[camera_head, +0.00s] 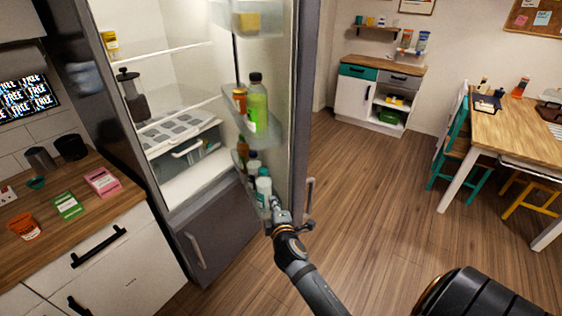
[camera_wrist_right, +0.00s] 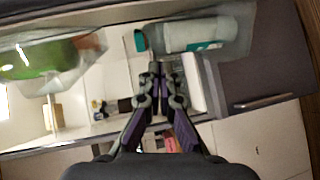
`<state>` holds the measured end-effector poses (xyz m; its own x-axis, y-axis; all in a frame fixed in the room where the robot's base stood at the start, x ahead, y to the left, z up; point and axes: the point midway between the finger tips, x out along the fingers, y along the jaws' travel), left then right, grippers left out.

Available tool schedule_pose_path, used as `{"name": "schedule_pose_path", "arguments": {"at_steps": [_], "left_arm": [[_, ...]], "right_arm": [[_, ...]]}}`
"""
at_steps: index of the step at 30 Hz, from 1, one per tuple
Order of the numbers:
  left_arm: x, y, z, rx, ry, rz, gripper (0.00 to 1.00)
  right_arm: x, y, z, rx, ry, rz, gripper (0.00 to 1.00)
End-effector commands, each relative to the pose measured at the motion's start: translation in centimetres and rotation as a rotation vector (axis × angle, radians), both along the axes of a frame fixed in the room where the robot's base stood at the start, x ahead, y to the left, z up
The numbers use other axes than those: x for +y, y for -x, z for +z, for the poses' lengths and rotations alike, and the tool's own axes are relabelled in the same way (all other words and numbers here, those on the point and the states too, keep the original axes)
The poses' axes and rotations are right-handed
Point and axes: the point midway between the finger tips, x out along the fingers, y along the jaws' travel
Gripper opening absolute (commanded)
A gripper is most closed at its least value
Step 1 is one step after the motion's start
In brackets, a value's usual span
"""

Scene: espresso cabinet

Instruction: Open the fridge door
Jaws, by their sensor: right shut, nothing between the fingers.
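The fridge door (camera_head: 302,100) stands wide open, swung out to the right, with its inner shelves facing me. The fridge interior (camera_head: 165,70) is exposed, with shelves and a drawer in it. The door's long handle (camera_head: 309,200) shows low on its outer side. My right gripper (camera_head: 276,206) is at the lower inner side of the door, near the lowest door shelf. In the right wrist view my right gripper (camera_wrist_right: 160,72) is shut and empty, its fingertips close below a white bottle with a teal band (camera_wrist_right: 195,36). I cannot tell whether it touches the door. My left gripper is not in view.
A green bottle (camera_head: 257,105) and other bottles stand in the door shelves. A closed lower grey compartment (camera_head: 215,235) is under the fridge. A wooden counter (camera_head: 85,225) is at left. Floor (camera_head: 385,215) right of the door is clear up to the table (camera_head: 510,130).

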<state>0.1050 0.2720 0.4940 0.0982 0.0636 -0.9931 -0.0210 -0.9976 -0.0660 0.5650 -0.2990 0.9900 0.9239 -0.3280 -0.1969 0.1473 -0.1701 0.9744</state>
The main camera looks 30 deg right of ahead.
Motion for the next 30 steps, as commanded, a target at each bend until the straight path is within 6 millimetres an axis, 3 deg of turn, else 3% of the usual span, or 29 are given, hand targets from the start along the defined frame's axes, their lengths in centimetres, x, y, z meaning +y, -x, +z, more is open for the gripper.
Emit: {"name": "schedule_pose_path", "arguments": {"at_steps": [1, 3, 6, 14, 27, 30], "left_arm": [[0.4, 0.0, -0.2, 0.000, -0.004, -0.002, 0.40], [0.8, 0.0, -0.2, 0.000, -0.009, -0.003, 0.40], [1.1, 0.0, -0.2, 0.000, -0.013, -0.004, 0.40], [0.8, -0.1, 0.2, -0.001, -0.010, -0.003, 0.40], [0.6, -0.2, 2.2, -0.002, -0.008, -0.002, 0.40], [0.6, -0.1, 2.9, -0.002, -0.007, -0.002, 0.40]], "right_arm": [[-0.2, -0.1, 3.6, -0.054, 0.059, -0.008, 0.00], [-0.5, 0.1, 7.2, -0.103, 0.125, -0.022, 0.00], [-0.7, 0.4, 9.9, -0.140, 0.172, -0.034, 0.00], [-1.0, -0.5, 10.6, -0.147, 0.181, -0.035, 0.00], [-4.5, -8.8, 10.6, -0.145, 0.179, -0.036, 0.00], [-6.2, -8.7, 10.6, -0.143, 0.183, -0.035, 0.00]]}}
